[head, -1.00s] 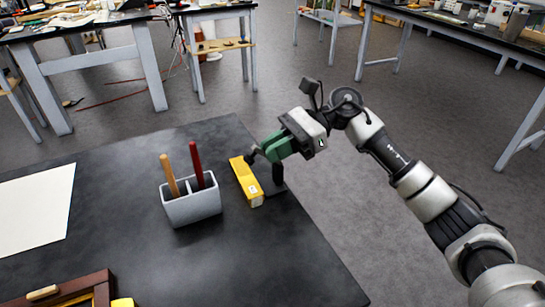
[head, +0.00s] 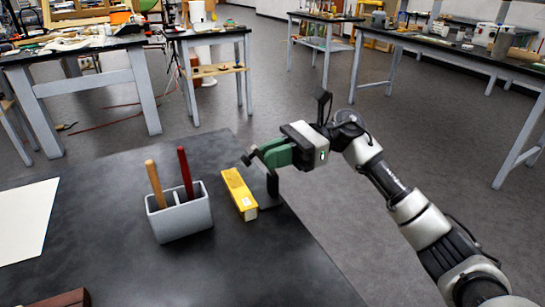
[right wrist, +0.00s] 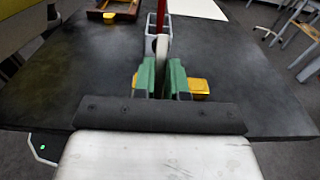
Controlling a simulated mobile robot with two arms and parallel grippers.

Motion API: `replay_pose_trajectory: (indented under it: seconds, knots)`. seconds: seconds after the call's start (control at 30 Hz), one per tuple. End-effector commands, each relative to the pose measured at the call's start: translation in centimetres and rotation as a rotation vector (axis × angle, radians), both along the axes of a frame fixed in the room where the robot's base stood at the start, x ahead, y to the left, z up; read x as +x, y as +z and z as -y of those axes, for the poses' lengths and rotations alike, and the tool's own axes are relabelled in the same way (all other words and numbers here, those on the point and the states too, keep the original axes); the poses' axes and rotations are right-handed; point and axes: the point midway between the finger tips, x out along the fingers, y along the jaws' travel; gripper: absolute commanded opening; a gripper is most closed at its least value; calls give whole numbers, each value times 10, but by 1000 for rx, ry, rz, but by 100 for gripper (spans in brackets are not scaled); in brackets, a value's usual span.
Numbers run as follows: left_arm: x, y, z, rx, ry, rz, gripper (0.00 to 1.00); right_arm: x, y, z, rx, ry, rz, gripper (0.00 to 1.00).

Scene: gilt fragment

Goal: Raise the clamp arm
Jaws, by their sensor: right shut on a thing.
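A dark clamp (head: 272,184) stands at the right edge of the black table, beside a yellow block. Its clamp arm (head: 249,157) reaches left from my gripper and appears raised above the far end of the yellow block (head: 239,193). My right gripper (head: 268,154), with green fingers, is shut on the clamp arm. In the right wrist view a narrow grey piece, seemingly the clamp arm (right wrist: 162,48), sits between the green fingers (right wrist: 163,78). The fingers partly hide the yellow block (right wrist: 198,86) there. My left gripper is not in view.
A grey holder (head: 180,218) with a wooden-handled tool (head: 154,184) and a red-handled tool (head: 186,172) stands left of the yellow block. A white sheet (head: 22,222) lies at far left. Open floor lies right of the table; other benches stand farther back.

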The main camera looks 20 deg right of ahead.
Motion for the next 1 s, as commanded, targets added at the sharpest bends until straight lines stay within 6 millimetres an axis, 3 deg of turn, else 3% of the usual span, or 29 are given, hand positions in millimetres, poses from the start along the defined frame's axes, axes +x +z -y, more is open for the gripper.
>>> replay_pose_trajectory:
  seconds: [0.33,0.37,0.5,0.83,1.0]
  knots:
    - [0,1,0,0,0,-1,0,1,1,1,2,-3,1,0]
    - [0,1,0,0,0,0,0,1,1,1,2,-3,1,17]
    - [0,1,0,1,0,0,0,0,1,0,1,-2,1,38]
    - [0,0,0,0,0,0,0,1,0,3,0,-2,0,38]
    - [0,0,0,2,0,-7,0,6,1,26,-1,-6,2,38]
